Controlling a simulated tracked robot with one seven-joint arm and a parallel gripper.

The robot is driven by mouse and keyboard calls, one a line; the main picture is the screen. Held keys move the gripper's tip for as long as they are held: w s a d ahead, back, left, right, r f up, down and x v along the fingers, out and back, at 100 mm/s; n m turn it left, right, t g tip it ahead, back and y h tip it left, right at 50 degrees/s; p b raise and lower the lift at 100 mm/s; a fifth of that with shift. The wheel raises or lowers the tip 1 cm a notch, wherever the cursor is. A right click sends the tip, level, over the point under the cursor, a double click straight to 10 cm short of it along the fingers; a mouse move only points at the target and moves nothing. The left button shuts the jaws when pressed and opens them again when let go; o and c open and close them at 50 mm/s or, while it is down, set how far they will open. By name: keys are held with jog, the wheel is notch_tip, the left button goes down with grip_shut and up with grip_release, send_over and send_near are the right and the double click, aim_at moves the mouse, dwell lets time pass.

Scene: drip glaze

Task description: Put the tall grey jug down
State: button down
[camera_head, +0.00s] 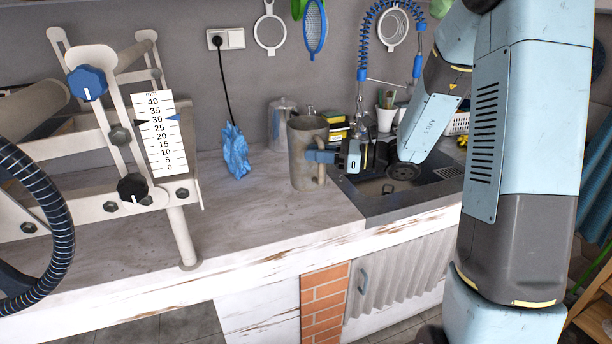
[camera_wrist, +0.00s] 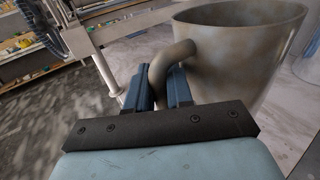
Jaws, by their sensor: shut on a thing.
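The tall grey jug (camera_head: 305,154) is upright at the counter, just left of the sink, in the head view. Its mottled grey-brown body fills the upper right of the wrist view (camera_wrist: 240,50), with its open rim at the top. My gripper (camera_head: 325,157) reaches it from the right, and its two blue fingers (camera_wrist: 165,90) are shut on the jug's handle (camera_wrist: 172,62). The jug's base looks very near the worktop (camera_head: 250,215); I cannot tell whether it touches.
The dark sink (camera_head: 385,188) lies right of the jug. A blue crumpled thing (camera_head: 235,152) and a clear lidded jar (camera_head: 281,122) stand left and behind. A slab roller with a scale (camera_head: 160,130) fills the left. Bare worktop lies in front of the jug.

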notch_tip(320, 180, down, 8)
jog(key=w+a, duration=0.2)
jog(key=shift+w+a+r, duration=0.25)
jog(key=shift+w+a, duration=0.05)
jog(key=c, duration=1)
grip_release()
jog(key=shift+f, duration=0.1)
